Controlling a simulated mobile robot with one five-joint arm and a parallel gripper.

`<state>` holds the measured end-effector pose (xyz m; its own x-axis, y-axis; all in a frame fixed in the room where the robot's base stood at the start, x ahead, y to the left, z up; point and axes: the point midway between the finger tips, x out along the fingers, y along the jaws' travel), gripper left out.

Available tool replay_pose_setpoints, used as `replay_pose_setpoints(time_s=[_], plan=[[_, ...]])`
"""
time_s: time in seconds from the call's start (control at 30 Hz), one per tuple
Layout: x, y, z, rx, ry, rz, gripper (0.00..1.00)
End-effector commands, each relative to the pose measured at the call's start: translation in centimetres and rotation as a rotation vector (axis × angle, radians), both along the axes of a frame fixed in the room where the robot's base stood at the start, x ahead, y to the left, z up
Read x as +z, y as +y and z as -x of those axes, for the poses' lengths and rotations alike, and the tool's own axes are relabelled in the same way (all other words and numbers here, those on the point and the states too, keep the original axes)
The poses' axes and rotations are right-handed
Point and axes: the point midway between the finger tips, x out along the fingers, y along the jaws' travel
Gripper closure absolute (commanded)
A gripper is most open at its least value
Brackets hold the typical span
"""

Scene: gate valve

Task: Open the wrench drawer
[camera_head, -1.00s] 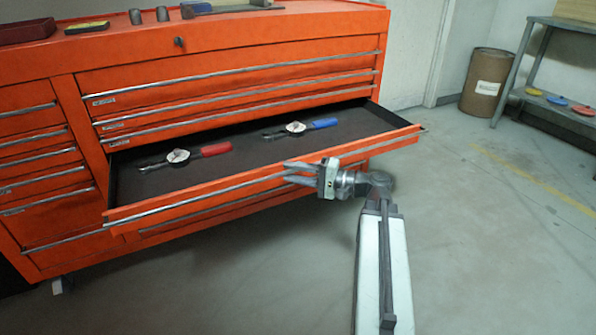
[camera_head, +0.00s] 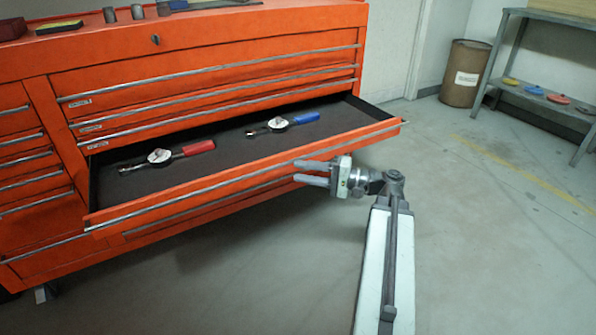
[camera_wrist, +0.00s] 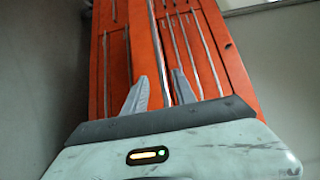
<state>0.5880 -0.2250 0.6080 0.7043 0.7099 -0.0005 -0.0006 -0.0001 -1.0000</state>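The wrench drawer (camera_head: 240,183) of the orange tool cabinet stands pulled well out, its dark lining showing. A wrench with a red handle (camera_head: 165,155) and one with a blue handle (camera_head: 285,123) lie inside. A long silver handle bar (camera_head: 180,196) runs along the drawer's front. My gripper (camera_head: 302,172) is at the right part of this front, fingers spread apart with nothing clamped. In the wrist view, my gripper (camera_wrist: 158,85) has its fingertips pointing at the orange cabinet, a silver bar showing in the gap between them. I cannot tell whether a finger touches the bar.
Closed drawers (camera_head: 215,80) lie above the open one and at the left. Small items stand on the cabinet top (camera_head: 240,20). A brown barrel (camera_head: 465,73) and a grey shelf (camera_head: 545,95) with coloured discs stand at the back right. The floor (camera_head: 480,230) at right is clear.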

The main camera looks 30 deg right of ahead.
Motion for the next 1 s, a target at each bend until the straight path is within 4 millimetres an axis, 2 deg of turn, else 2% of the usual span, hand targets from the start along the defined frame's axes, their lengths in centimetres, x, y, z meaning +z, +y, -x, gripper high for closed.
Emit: replay_pose_setpoints(time_s=[0.13, 0.23, 0.27, 0.47, 0.8, 1.0], plan=[[0.0, -0.6, 0.0, -0.002, 0.0, 0.0, 0.67], [0.0, -3.4, 0.3, -0.008, 0.0, 0.0, 0.67], [0.0, -3.7, 0.4, -0.007, 0.0, 0.0, 0.67], [0.0, -2.4, -0.2, -0.002, 0.0, 0.0, 0.67], [0.0, 1.7, -4.4, -0.003, 0.0, 0.0, 0.67], [0.0, 2.2, -5.0, -0.005, 0.0, 0.0, 0.67]])
